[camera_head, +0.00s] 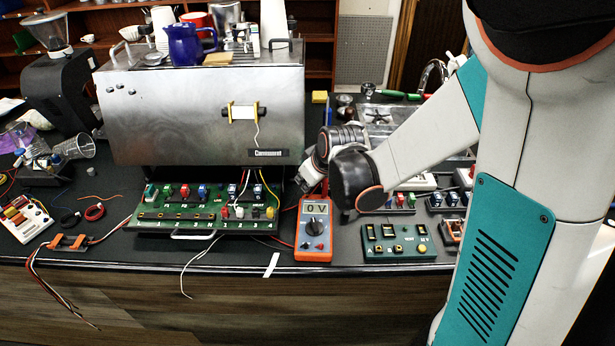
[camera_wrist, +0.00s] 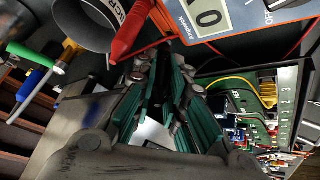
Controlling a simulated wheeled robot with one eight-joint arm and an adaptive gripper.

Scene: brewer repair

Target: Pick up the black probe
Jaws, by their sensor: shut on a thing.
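In the wrist view my gripper (camera_wrist: 158,72) has its two green-padded fingers nearly together around a thin dark thing, which looks like the black probe (camera_wrist: 157,92). Most of the probe is hidden between the fingers. The red probe (camera_wrist: 132,28) lies just beyond the fingertips. The orange multimeter (camera_wrist: 222,17) is beside it; in the head view the multimeter (camera_head: 314,228) stands at the front middle of the bench and reads 0 V. There my gripper (camera_head: 311,178) is just behind the multimeter, its fingertips partly hidden by my wrist.
The steel brewer (camera_head: 205,110) stands left of my gripper, with its open green circuit drawer (camera_head: 170,213) below. A green panel (camera_head: 398,240) lies right of the multimeter. Screwdrivers (camera_wrist: 35,58) show at the wrist view's left. Loose wires hang over the bench's front edge.

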